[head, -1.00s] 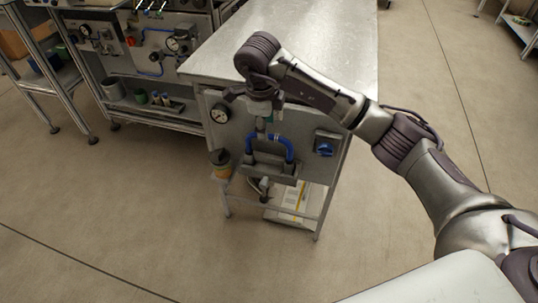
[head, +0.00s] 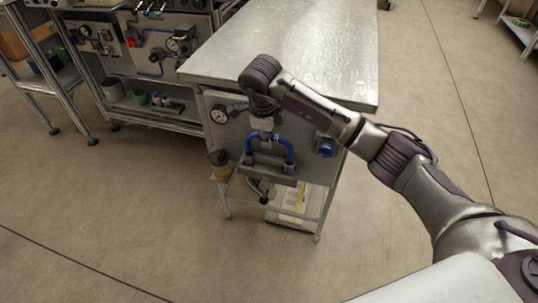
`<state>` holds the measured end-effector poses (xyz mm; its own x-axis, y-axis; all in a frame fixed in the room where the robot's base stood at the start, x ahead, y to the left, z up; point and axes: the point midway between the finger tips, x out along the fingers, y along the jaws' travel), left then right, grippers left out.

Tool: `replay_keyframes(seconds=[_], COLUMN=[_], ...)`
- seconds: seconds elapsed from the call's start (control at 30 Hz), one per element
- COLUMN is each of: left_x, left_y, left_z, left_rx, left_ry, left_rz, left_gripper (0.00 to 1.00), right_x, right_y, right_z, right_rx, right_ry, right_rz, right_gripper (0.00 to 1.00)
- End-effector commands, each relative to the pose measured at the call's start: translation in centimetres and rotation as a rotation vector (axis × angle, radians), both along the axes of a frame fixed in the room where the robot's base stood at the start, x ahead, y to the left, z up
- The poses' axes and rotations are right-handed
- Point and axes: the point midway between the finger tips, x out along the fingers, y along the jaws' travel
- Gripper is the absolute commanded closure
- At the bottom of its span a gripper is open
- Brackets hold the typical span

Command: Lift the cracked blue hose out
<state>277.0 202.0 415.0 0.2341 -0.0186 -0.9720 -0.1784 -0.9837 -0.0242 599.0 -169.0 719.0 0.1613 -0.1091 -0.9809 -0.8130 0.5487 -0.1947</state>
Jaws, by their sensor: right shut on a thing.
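The blue hose (head: 290,150) is a short arch on the front panel (head: 307,150) of the metal bench. Its two legs reach down to a dark grey holder (head: 268,171). My right gripper (head: 266,133) is at the top of the arch, shut on the hose. The wrist above hides part of the gripper and the fingertips are small and hard to make out. I cannot make out a crack, or whether the hose ends are clear of the holder. My left gripper is not in view.
A gauge (head: 219,115) and a blue knob (head: 325,149) flank the hose on the panel. An orange-brown cup (head: 221,172) hangs at the lower left. The bench top (head: 300,50) is bare. Another bench with gauges and hoses stands behind left.

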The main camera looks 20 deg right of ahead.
Motion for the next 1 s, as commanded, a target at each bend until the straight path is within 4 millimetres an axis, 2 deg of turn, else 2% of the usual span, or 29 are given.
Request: replay_keyframes(seconds=[0.47, 0.6, 0.7, 0.9, 1.0], left_x=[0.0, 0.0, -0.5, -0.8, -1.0], left_y=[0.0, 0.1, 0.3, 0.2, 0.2], left_z=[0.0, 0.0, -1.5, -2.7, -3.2], left_rx=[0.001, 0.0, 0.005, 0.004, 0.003], left_ry=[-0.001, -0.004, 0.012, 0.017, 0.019], left_rz=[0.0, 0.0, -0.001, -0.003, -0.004], left_gripper=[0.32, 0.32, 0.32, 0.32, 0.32], right_x=[0.1, 0.1, 0.2, 0.1, 0.1], right_y=[0.0, 0.0, 0.0, -0.1, 0.0], right_z=[0.4, 2.4, 4.5, 8.2, 9.5], right_rx=[0.0, 0.0, 0.0, 0.0, 0.0], right_ry=[-0.002, -0.006, -0.007, -0.005, -0.004], right_rz=[-0.001, 0.0, 0.0, -0.002, -0.002], right_gripper=[1.0, 1.0, 1.0, 1.0, 1.0])
